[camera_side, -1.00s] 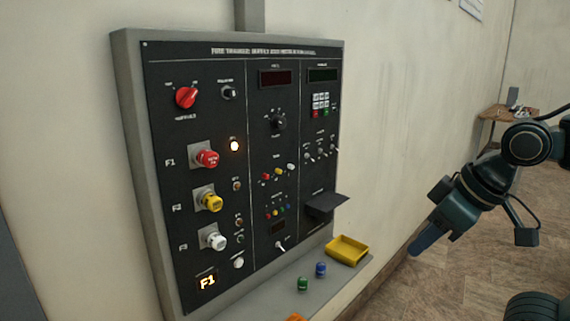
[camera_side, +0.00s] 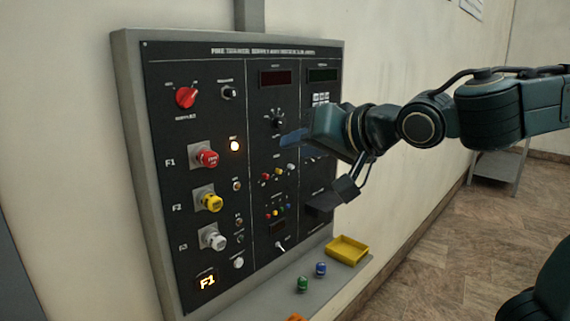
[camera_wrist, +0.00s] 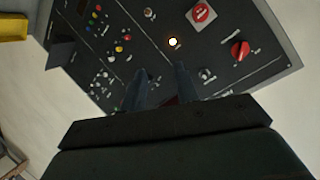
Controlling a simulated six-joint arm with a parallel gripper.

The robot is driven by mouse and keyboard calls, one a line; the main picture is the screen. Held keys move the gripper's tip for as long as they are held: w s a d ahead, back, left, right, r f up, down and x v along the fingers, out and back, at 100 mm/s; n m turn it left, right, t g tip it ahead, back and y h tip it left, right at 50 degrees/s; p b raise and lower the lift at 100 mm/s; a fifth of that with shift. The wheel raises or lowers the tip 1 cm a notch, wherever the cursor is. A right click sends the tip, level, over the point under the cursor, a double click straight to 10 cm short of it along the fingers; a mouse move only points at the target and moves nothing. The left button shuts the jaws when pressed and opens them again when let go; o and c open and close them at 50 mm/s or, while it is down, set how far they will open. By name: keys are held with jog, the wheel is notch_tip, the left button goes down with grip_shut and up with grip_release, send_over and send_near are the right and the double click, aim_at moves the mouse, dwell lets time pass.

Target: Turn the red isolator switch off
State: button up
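The red isolator switch (camera_side: 187,97) is a round red knob at the panel's upper left in the side view. It also shows in the wrist view (camera_wrist: 240,50), right of the fingers. My gripper (camera_side: 293,137) is in front of the panel's middle column, to the right of the red switch and apart from it. In the wrist view my gripper (camera_wrist: 161,72) shows two dark fingers spread apart with nothing held between them. The switch's exact pointer setting is too small to read.
A black shelf sticks out at lower right. A yellow tray (camera_side: 347,250) and small green and blue pieces lie on the ledge.

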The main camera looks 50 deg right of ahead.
aim_at(190, 99)
jog(key=w+a+r+m+t+y, duration=0.1)
jog(key=a+r+t, duration=0.3)
jog(key=a+r, duration=0.3)
jog(key=a, duration=0.3)
jog(key=shift+m, duration=0.4)
jog(key=shift+w+f, duration=0.1)
jog(key=shift+w, duration=0.1)
jog(key=shift+w, duration=6.8)
grip_shut()
